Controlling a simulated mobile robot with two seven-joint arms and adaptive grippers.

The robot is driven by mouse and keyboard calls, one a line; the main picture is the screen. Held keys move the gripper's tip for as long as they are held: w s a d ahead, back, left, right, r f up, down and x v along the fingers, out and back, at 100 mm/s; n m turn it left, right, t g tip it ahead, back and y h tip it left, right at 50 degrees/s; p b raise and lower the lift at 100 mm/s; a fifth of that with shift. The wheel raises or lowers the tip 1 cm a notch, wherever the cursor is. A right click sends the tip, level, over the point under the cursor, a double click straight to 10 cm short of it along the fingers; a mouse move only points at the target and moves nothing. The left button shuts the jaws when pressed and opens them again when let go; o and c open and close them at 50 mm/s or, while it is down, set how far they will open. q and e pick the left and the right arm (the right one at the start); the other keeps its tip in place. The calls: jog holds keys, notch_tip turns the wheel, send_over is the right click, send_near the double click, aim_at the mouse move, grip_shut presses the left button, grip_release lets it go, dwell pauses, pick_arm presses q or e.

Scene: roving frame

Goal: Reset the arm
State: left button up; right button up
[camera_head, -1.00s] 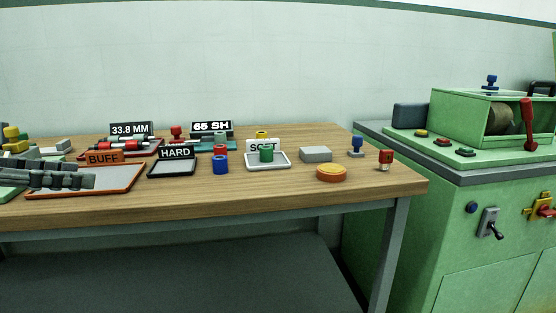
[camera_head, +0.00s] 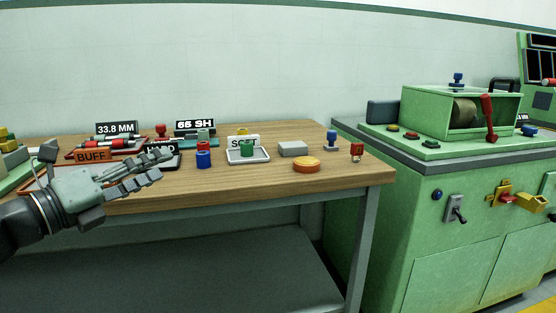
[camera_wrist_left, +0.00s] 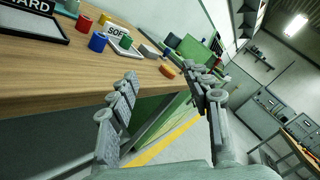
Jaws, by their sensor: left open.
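My left gripper (camera_head: 150,170) comes in from the left in the head view, in front of the wooden table (camera_head: 345,175). Its fingers are apart and hold nothing. It covers part of the orange BUFF sign (camera_head: 92,156) tray and most of the HARD tray. In the left wrist view the two fingers of my left gripper (camera_wrist_left: 165,95) are spread wide, with the table edge and open floor between and beyond them. My right gripper does not show.
On the table are a blue cylinder (camera_head: 203,159), a green cylinder (camera_head: 247,149) on the SOFT tray, a grey block (camera_head: 293,149), an orange disc (camera_head: 306,165), a blue-knobbed piece (camera_head: 332,141) and a red piece (camera_head: 357,152). A green machine (camera_head: 420,210) stands at right.

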pick_arm(q)
jog(key=w+a+f+n+t+y, duration=0.1)
jog(key=w+a+f+n+y, duration=0.1)
jog(key=f+n+y, duration=0.4)
jog(key=w+a+f+n+t+y, duration=0.1)
jog(key=w+f+n+y, duration=0.1)
jog(key=f+n, duration=0.75)
jog(key=s+a+f+n+g+y, duration=0.2)
jog(key=s+f+n+g, duration=0.15)
jog(key=f, duration=0.45)
jog(key=s+a+f+n+g+y, duration=0.25)
jog(key=f+n, duration=0.25)
jog(key=f, duration=0.4)
jog(key=s+d+f+n+g, duration=0.1)
jog(key=s+f+n+g, duration=0.3)
jog(key=s+f, duration=0.6)
jog(key=s+d+f+n+g+p, duration=0.1)
jog(key=s+d+f+n+g, duration=0.1)
jog(key=s+f, duration=0.8)
jog(key=s+n+g, duration=0.1)
jog(key=s+g, duration=0.1)
jog(key=s, duration=0.2)
jog(key=shift+s+n+h, duration=0.25)
jog(key=shift+n+h, duration=0.1)
jog(key=shift+n, duration=0.05)
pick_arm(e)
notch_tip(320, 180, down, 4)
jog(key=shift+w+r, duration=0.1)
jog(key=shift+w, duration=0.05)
